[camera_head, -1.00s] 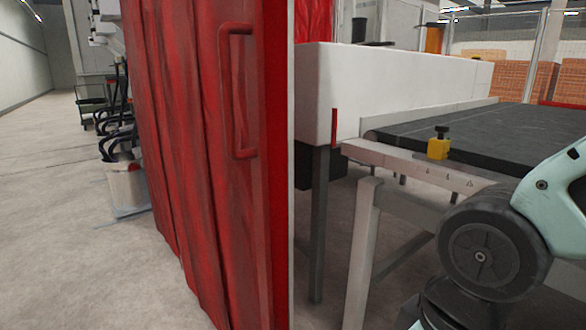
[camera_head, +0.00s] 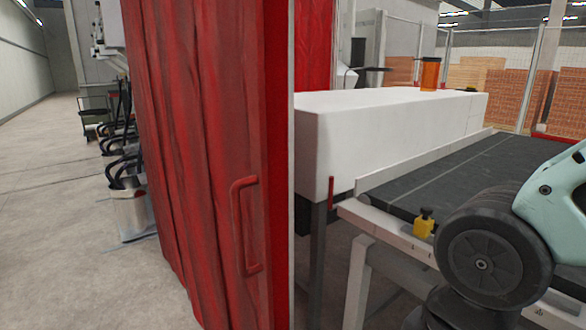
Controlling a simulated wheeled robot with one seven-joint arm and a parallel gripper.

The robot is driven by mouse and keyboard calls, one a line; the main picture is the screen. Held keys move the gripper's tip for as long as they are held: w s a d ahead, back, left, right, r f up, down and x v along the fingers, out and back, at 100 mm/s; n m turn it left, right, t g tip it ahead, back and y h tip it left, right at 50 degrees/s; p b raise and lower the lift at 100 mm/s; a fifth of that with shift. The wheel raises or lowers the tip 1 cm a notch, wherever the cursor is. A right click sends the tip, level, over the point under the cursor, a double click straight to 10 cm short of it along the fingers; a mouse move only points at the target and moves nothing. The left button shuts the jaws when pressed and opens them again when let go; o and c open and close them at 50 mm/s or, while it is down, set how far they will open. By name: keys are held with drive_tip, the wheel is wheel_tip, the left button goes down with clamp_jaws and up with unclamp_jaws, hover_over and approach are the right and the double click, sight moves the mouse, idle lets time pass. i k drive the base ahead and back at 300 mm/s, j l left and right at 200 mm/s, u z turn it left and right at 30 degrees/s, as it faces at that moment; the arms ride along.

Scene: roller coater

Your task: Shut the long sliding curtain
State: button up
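The long red curtain (camera_head: 190,150) hangs in folds in the left half of the head view and runs back from its near red edge post. A red bracket-shaped handle (camera_head: 238,225) stands upright on the curtain near that edge, with its lower end close to the bottom of the picture. Nothing touches the handle. Part of my arm (camera_head: 490,255) shows at the lower right, well to the right of the handle. My gripper is outside the picture.
A white machine housing (camera_head: 390,130) and a dark conveyor belt (camera_head: 450,180) with a yellow clamp (camera_head: 424,222) stand right of the curtain edge. A second red curtain part (camera_head: 313,45) hangs behind. Bare floor (camera_head: 75,250) lies to the left, with equipment (camera_head: 125,190) beyond.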

sight(206, 59)
drive_tip(key=z, duration=0.35)
drive_tip(key=u, duration=1.35)
drive_tip(key=i+j, duration=0.2)
drive_tip(key=j, duration=0.15)
drive_tip(key=i+j, duration=0.15)
drive_tip(key=j, duration=0.25)
drive_tip(key=i+j, duration=0.2)
drive_tip(key=j, duration=0.15)
drive_tip(key=i+j, duration=0.2)
drive_tip(key=j, duration=0.2)
drive_tip(key=i+j, duration=0.2)
drive_tip(key=j, duration=0.15)
drive_tip(key=i+j, duration=0.15)
drive_tip(key=j, duration=0.25)
drive_tip(key=i+j, duration=0.2)
drive_tip(key=i, duration=0.25)
drive_tip(key=i+j, duration=0.2)
drive_tip(key=i, duration=0.3)
drive_tip(key=i+j, duration=0.2)
drive_tip(key=i, duration=0.25)
drive_tip(key=i+j, duration=0.2)
drive_tip(key=i, duration=0.3)
drive_tip(key=i+l+u, duration=0.1)
drive_tip(key=i, duration=1.45)
drive_tip(key=i+l, duration=0.25)
drive_tip(key=l, duration=0.15)
drive_tip(key=i+l, duration=0.3)
drive_tip(key=l, duration=0.1)
